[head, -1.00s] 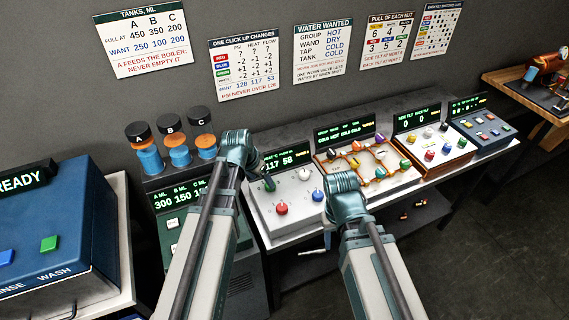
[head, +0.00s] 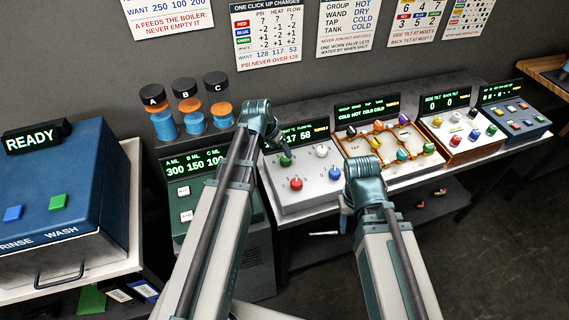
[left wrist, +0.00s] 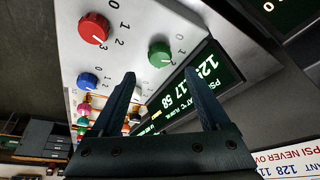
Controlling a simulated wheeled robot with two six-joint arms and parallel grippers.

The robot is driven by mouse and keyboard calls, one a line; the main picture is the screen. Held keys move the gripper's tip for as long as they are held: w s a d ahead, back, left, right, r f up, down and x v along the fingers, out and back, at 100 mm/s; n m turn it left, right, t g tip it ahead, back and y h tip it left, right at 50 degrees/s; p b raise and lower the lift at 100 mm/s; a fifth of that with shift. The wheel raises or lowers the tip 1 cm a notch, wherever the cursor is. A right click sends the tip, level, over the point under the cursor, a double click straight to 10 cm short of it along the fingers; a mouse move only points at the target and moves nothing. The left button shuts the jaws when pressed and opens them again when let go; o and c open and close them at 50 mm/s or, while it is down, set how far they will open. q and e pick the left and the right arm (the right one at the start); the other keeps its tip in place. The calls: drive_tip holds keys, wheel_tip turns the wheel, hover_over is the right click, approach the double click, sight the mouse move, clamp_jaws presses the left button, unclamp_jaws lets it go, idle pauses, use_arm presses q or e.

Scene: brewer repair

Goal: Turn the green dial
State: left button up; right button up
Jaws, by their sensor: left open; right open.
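A red dial (head: 296,184), a blue dial (head: 335,173) and a white dial (head: 321,151) share the panel. The panel's display (head: 306,133) is partly covered by my arm. A coloured-knob panel (head: 390,145) stands to the right, tank canisters (head: 188,108) to the left.

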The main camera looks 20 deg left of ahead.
sight(286, 159)
use_arm(q)
drive_tip(key=b+x, duration=0.6)
drive_tip(key=x, duration=0.1)
drive_tip(key=shift+w+f, duration=0.1)
drive_tip(key=shift+f, duration=0.2)
clamp_jaws()
drive_tip(key=n, duration=0.2)
drive_tip(key=n+y, duration=0.1)
drive_tip(key=shift+d+n+y, duration=0.2)
drive_tip(key=shift+n+y, duration=0.1)
drive_tip(key=shift+n, duration=0.1)
drive_tip(key=n+y, duration=0.1)
drive_tip(key=n, duration=0.3)
drive_tip(key=shift+d+n+y, duration=0.1)
drive_tip(key=shift+n+y, duration=0.3)
drive_tip(key=shift+n, duration=0.3)
